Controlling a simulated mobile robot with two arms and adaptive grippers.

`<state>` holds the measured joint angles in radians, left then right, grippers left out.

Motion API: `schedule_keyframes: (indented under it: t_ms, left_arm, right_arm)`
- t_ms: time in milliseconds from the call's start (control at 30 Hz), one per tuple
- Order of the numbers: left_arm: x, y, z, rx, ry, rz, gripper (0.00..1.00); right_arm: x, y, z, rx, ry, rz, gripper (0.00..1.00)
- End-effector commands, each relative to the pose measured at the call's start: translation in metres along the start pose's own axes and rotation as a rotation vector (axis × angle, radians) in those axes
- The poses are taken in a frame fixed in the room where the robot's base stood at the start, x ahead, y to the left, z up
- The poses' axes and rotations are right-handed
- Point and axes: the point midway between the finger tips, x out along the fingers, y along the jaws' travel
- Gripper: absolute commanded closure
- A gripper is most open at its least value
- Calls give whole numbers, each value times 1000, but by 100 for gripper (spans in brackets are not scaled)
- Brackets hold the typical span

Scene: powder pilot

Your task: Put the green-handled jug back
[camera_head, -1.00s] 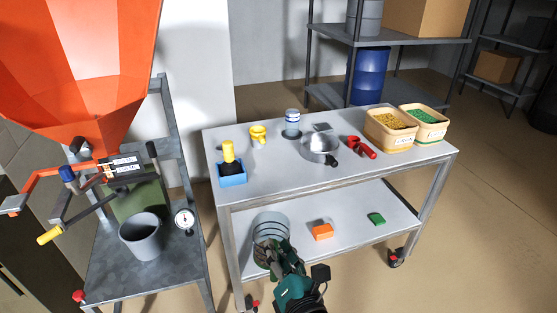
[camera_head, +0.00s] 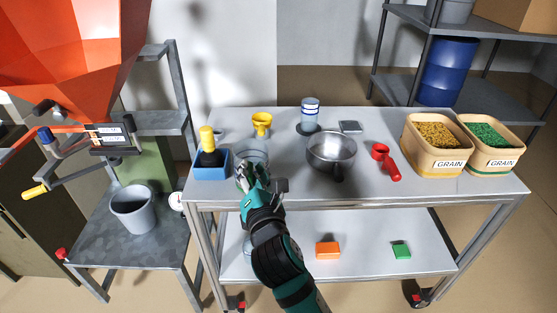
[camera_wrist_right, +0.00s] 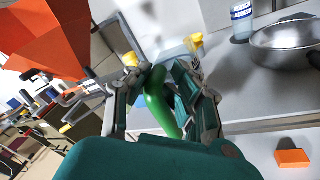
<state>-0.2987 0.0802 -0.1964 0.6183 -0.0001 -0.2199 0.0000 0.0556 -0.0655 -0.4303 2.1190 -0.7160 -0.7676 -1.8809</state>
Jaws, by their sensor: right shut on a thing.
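The green-handled jug has a clear body (camera_head: 253,152) that shows just beyond my right gripper (camera_head: 252,181), at the left part of the tabletop. Its green handle (camera_wrist_right: 158,100) lies between my right fingers in the wrist view, and the gripper is shut on it. The jug's base is hidden behind the gripper, so I cannot tell whether it touches the tabletop. My left gripper is not in view.
A blue box (camera_head: 211,170) with a yellow-handled brush is close left of the jug. A yellow funnel (camera_head: 261,122) stands behind, a metal pan (camera_head: 331,150) to the right. A red scoop (camera_head: 386,160) and grain tubs (camera_head: 437,145) are farther right.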

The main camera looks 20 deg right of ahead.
Motion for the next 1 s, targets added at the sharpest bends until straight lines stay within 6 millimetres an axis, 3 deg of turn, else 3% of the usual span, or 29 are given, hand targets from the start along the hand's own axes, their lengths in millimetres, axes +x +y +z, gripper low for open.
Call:
schedule_keyframes:
  t_ms: [200,400,567,800,1000]
  left_arm:
    - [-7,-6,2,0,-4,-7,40]
    - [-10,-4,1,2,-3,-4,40]
    - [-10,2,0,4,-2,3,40]
    - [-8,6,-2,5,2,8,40]
    - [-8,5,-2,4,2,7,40]
  right_arm:
    - [46,-33,27,-4,-4,-2,100]
    - [78,-56,42,-2,-2,0,100]
    - [87,-64,45,0,0,0,100]
    - [88,-85,23,3,2,-2,100]
    - [88,-87,20,0,-1,2,100]
